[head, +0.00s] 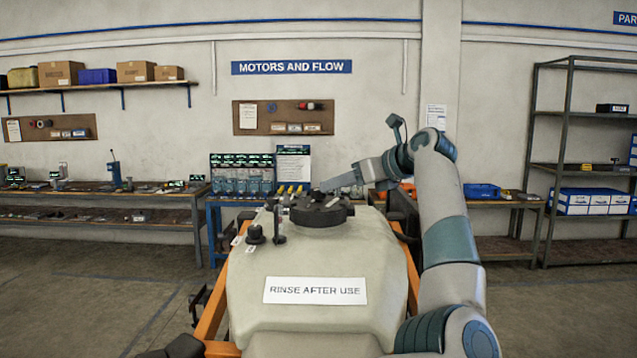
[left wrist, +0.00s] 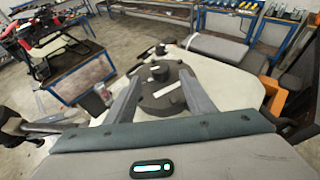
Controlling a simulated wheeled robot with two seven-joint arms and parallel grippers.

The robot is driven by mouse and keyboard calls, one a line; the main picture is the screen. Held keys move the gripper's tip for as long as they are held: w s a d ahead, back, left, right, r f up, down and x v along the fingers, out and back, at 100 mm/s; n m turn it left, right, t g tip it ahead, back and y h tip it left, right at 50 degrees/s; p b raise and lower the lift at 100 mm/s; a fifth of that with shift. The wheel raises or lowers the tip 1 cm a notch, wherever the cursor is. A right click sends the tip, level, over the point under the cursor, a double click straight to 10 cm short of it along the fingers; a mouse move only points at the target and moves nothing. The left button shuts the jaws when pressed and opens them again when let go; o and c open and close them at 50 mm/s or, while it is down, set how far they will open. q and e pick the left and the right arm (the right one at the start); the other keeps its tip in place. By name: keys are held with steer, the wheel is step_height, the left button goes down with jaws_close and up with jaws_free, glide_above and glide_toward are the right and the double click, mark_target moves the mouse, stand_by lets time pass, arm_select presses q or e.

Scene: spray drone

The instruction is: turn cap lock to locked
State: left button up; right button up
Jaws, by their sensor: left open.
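The dark round cap (head: 322,212) sits on top of the pale spray tank (head: 320,255). In the left wrist view the cap (left wrist: 155,103) shows a raised black knob (left wrist: 159,73) and a pale strip (left wrist: 167,86) on its top. Whether the lock is turned to locked cannot be told. My left gripper (left wrist: 160,77) is open, with one finger on each side of the cap's middle and nothing clearly held. In the head view the gripper (head: 330,186) reaches over the cap from the right. Contact with the knob cannot be told. My right gripper is not in view.
A smaller black cap (head: 255,234) and a short dark post (head: 279,226) stand left of the main cap. An orange frame (head: 212,318) runs along the tank's sides. Workbenches and a shelf rack (head: 568,150) line the back wall. Floor is open on both sides.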

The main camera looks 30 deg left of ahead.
mark_target(318, 189)
arm_select(q)
steer(key=p+x, duration=0.3)
steer(key=x, duration=0.4)
steer(key=shift+w+a+p, duration=0.15)
steer(key=shift+a+p, duration=0.2)
steer(key=shift+a, duration=0.05)
steer(key=shift+w+a+f, duration=0.1)
steer(key=shift+a+f, duration=0.15)
steer(key=shift+a, duration=0.1)
steer(key=c, duration=1.1)
